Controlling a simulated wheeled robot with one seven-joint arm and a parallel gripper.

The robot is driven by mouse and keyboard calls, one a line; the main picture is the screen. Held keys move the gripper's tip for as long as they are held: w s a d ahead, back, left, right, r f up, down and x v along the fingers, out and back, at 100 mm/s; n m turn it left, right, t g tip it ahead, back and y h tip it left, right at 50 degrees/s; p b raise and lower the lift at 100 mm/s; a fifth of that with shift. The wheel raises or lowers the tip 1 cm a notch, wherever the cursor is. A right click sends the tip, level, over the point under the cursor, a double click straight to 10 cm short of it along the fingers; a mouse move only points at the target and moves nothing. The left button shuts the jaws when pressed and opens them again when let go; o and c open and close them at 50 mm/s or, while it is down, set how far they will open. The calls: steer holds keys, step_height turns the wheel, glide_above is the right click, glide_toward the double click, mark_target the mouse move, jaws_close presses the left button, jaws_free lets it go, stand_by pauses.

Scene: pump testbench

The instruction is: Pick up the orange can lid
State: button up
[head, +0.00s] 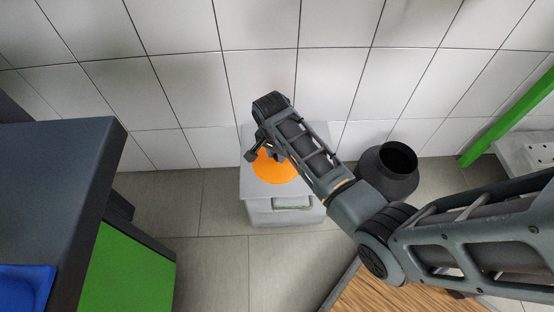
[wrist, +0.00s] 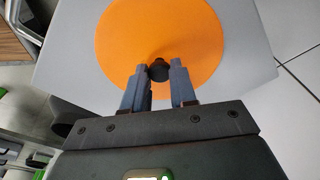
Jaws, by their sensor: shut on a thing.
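The orange can lid (head: 273,172) is a flat round disc over the top of a light grey cabinet in the head view. It also shows in the wrist view (wrist: 130,40), with a small black knob (wrist: 158,70) near its middle. My gripper (wrist: 162,76) is above the lid, its two fingers on either side of the knob and shut on it. In the head view my gripper (head: 262,152) is partly hidden by my own arm. I cannot tell whether the lid rests on the cabinet or is slightly raised.
The light grey cabinet (head: 256,212) stands against the white tiled wall. A black open can (head: 375,182) stands on the floor to its right. A dark table (head: 60,170) with a green side panel is at the left. A green bar (head: 505,120) leans at the right.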

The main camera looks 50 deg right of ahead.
jaws_close()
steer(key=shift+r, duration=0.1)
